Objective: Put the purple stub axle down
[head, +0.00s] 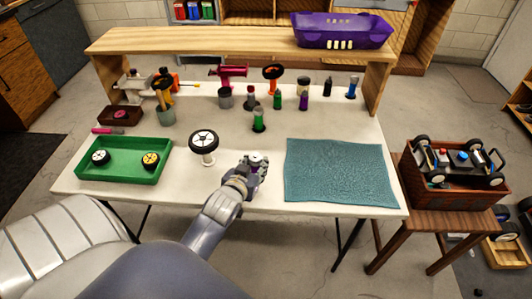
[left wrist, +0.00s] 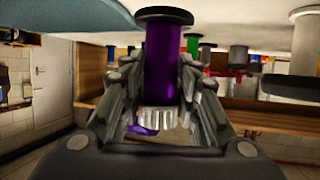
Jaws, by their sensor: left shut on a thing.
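The purple stub axle (left wrist: 160,62) is upright between the fingers of my left gripper (left wrist: 155,95), with a black flange and a silver toothed end. In the left wrist view, which is upside down, the flange is close to the white tabletop; I cannot tell whether it touches. In the head view my left gripper (head: 257,162) is shut on it near the table's front edge, between a white stand with a wheel (head: 203,143) and the teal mat (head: 340,172). The fingers hide most of the axle there. My right gripper is not in view.
A green tray (head: 120,177) with two wheels lies at the left. Several small coloured parts, including a green one (head: 258,120), stand behind the gripper under a wooden shelf (head: 230,40). A purple car shell (head: 342,30) sits on it. The teal mat is bare.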

